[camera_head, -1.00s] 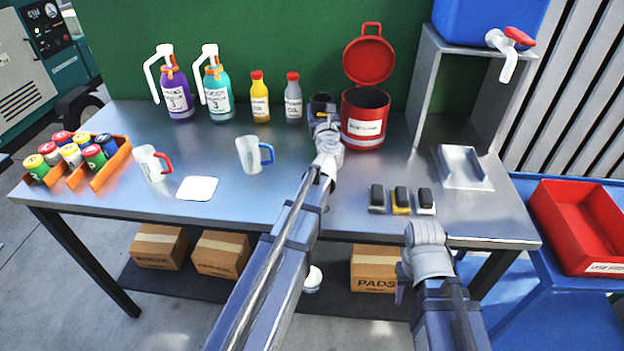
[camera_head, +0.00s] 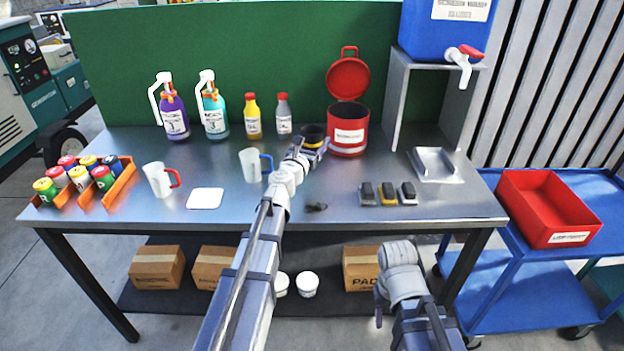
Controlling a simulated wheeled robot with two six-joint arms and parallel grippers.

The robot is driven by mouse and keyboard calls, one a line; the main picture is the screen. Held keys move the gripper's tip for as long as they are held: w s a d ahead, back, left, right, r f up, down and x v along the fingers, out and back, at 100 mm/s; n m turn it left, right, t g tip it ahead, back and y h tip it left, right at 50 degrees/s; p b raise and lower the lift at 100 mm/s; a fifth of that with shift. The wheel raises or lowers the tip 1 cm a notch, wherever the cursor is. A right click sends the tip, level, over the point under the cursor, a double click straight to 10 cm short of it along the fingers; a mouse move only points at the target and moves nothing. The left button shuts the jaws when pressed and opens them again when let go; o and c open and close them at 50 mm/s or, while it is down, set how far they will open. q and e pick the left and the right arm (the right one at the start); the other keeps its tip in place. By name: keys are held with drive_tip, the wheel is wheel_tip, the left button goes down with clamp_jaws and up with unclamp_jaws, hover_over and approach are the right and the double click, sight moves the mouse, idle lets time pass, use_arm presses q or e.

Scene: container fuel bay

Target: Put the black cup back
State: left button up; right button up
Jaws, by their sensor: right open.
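The black cup (camera_head: 312,132), dark with a yellowish band, is upright near the back of the steel table, left of the red lidded can (camera_head: 348,128). My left gripper (camera_head: 308,150) reaches over the table to the near side of the cup, its fingers close against it. My own wrist hides part of the cup's lower side and the fingers, so I cannot tell whether they grip it or whether its base rests on the table. My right gripper (camera_head: 380,304) is open and empty, hanging low in front of the table's front edge.
Two white mugs, one with a red handle (camera_head: 160,180) and one with a blue handle (camera_head: 251,165), stand left of my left arm. A white square coaster (camera_head: 206,198) lies between them. Bottles stand behind. A small dark item (camera_head: 316,207) lies near my arm.

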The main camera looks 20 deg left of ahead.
use_arm(q)
drive_tip(key=shift+f+b, duration=4.4)
drive_tip(key=shift+f, duration=0.35)
drive_tip(key=shift+f, duration=0.2)
drive_tip(key=o, duration=1.5)
drive_tip(key=shift+c, duration=0.2)
drive_tip(key=shift+r, duration=0.1)
drive_tip(key=shift+r, duration=0.15)
drive_tip(key=s, duration=0.4)
drive_tip(key=s+a, duration=0.1)
drive_tip(key=s, duration=0.7)
drive_tip(key=shift+a, duration=0.2)
